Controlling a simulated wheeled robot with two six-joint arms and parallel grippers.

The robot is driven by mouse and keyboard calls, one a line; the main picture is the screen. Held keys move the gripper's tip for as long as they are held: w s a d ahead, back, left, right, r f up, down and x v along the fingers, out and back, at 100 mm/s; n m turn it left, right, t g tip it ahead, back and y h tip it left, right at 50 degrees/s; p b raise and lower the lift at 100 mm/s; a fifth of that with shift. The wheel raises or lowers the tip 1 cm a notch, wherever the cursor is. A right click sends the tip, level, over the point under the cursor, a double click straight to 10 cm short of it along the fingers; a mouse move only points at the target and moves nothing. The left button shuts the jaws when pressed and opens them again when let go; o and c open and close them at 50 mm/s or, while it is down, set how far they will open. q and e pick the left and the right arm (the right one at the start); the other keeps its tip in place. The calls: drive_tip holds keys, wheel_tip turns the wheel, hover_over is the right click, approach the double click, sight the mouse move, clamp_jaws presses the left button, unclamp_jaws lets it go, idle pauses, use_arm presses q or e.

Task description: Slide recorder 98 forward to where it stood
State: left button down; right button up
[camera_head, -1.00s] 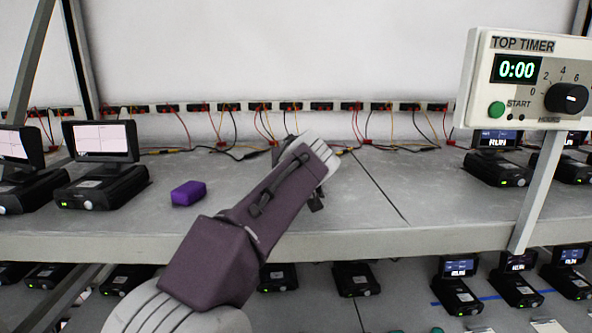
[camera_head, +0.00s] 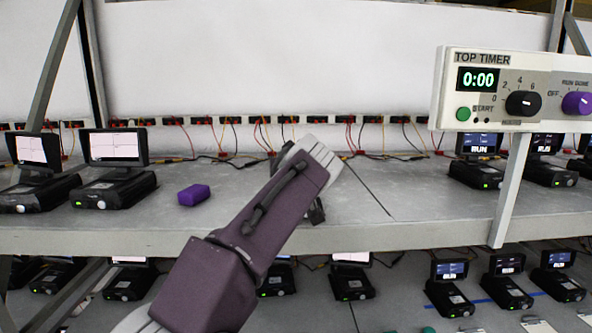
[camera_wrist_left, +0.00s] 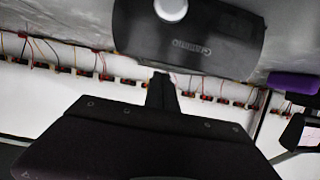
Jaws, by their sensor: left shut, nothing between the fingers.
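My left arm (camera_head: 255,215) reaches up and right across the shelf. Its pale wrist end hides most of the gripper, and only a small dark part (camera_head: 316,213), seemingly the gripper, shows beside it. The left gripper is shut and empty. In the left wrist view, tilted nearly upside down, a dark recorder body (camera_wrist_left: 205,48) with a pale round knob fills the top. A post joins it to a large dark panel (camera_wrist_left: 150,140) below. In the head view the arm hides this recorder. I cannot read the number 98 anywhere. The right gripper is not in view.
Two recorders with lit screens (camera_head: 115,192) stand left on the upper shelf (camera_head: 420,215), near a purple block (camera_head: 194,195). More recorders (camera_head: 476,173) stand right, behind the top timer panel (camera_head: 500,92). Sockets and cables line the back wall. Several recorders fill the lower shelf.

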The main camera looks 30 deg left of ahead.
use_arm(q)
drive_tip(key=shift+w+a+r+p, duration=0.2)
drive_tip(key=shift+a+p, duration=0.05)
drive_tip(key=shift+p, duration=0.1)
drive_tip(key=s+d+b, duration=0.1)
drive_tip(key=s+d, duration=0.1)
drive_tip(key=s, duration=0.1)
drive_tip(key=s+d+b, duration=0.2)
drive_tip(key=s, duration=0.1)
drive_tip(key=s+d+b, duration=0.2)
drive_tip(key=s, duration=0.1)
drive_tip(key=shift+s+d+b, duration=0.35)
drive_tip(key=shift+s+d, duration=0.05)
drive_tip(key=shift+s, duration=0.2)
drive_tip(key=shift+s+d+r, duration=0.1)
drive_tip(key=shift+s+d, duration=0.05)
drive_tip(key=shift+s, duration=0.05)
drive_tip(key=shift+s+d+r, duration=0.1)
drive_tip(key=shift+s+d, duration=0.05)
drive_tip(key=shift+s, duration=0.05)
drive_tip(key=shift+w, duration=0.1)
